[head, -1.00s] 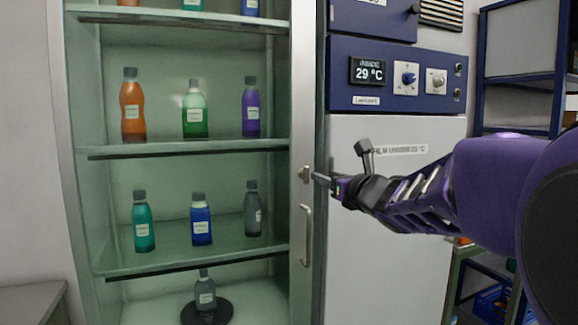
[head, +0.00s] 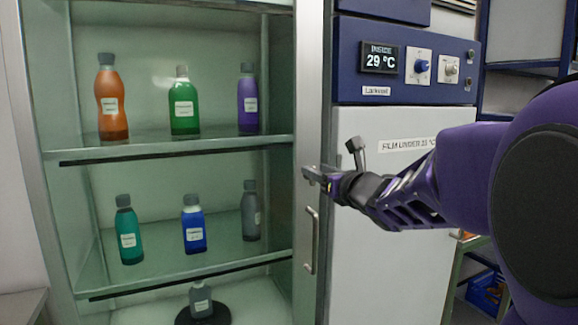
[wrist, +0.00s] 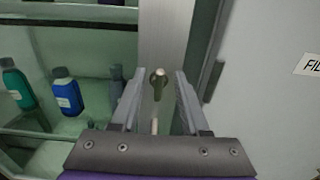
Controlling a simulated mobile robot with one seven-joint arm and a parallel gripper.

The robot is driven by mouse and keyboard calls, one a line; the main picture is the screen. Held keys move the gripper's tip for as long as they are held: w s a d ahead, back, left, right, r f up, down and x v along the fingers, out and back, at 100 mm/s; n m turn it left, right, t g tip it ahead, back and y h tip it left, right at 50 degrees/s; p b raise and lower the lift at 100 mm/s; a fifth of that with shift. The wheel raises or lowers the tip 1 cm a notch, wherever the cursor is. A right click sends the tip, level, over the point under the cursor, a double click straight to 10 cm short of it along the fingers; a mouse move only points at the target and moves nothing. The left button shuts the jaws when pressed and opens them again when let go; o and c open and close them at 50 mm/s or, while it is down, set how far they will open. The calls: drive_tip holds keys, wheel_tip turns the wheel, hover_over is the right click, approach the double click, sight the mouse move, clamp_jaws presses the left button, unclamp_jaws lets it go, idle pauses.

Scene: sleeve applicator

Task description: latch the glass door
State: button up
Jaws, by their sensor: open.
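The glass door (head: 313,90) is the tall pane with a metal frame on the cabinet at left; it looks closed, or nearly so. Its vertical pull handle (head: 312,240) is on the right stile, below my gripper. The small latch knob (wrist: 159,84) is on the same stile and points towards the wrist camera. My gripper (head: 312,174) is open at the stile. In the wrist view its two fingers (wrist: 158,78) stand on either side of the knob, with a gap visible on each side. In the head view the gripper hides the knob.
Behind the glass, several bottles stand on shelves, including an orange bottle (head: 112,98) and a blue bottle (head: 193,226). A white-doored unit (head: 385,230) with a blue control panel (head: 450,88) reading 29 °C stands close to the right of the stile, beside my arm.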

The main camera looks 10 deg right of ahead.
drive_tip(key=shift+w, duration=0.1)
drive_tip(key=shift+c, duration=0.3)
clamp_jaws()
idle(0.4)
drive_tip(key=shift+w+d+f+m+b, duration=0.1)
drive_tip(key=shift+d+f+m+b, duration=0.2)
drive_tip(key=shift+m, duration=2.7)
drive_tip(key=shift+w+d+f+m+b, duration=0.1)
drive_tip(key=shift+d+f+m+b, duration=0.15)
drive_tip(key=shift+m, duration=2.75)
drive_tip(key=shift+w+d+f+m+b, duration=0.1)
drive_tip(key=shift+d+f+m+b, duration=0.2)
drive_tip(key=shift+m, duration=2.7)
